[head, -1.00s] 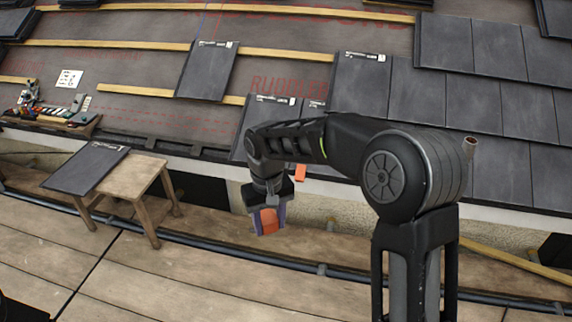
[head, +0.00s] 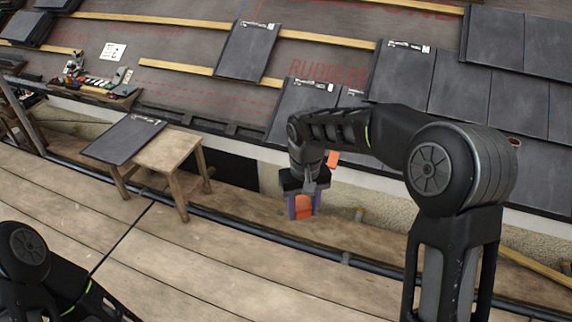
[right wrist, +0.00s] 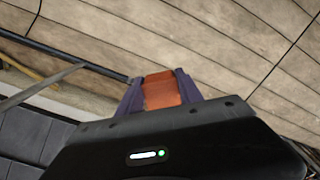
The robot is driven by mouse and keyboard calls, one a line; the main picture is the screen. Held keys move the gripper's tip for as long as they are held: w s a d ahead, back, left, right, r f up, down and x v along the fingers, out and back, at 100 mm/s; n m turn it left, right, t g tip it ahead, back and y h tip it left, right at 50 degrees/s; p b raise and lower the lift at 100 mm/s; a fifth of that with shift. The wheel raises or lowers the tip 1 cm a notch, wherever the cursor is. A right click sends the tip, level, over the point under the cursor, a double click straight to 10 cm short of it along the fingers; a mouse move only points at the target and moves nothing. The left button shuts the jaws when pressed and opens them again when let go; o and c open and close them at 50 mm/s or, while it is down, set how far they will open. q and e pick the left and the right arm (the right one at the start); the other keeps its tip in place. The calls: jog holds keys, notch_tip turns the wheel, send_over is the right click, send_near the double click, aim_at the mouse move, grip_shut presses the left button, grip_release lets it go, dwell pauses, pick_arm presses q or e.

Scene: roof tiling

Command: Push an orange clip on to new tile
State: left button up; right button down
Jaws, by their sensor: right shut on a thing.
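My right gripper (head: 304,207) is shut on an orange clip (head: 304,204), held in the air in front of the eave. In the right wrist view the clip (right wrist: 161,90) sits between the two purple fingers. The front-row dark tile (head: 298,102) lies on the roof behind my right arm, which hides part of that row. A second small orange piece (head: 333,158) shows at the lower edge of the row. The gripper is apart from the tiles. My left arm shows at lower left, but its gripper is outside the view.
A dark tile (head: 119,139) lies on a wooden stool (head: 172,152) left of the gripper. Another tile (head: 248,51) lies alone on the battens. A tool tray (head: 92,88) is at the eave on the left. The plank deck (head: 200,260) in front is clear.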

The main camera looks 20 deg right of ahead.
jog(key=s+f, duration=0.4)
jog(key=f, duration=1)
jog(key=shift+w, duration=0.1)
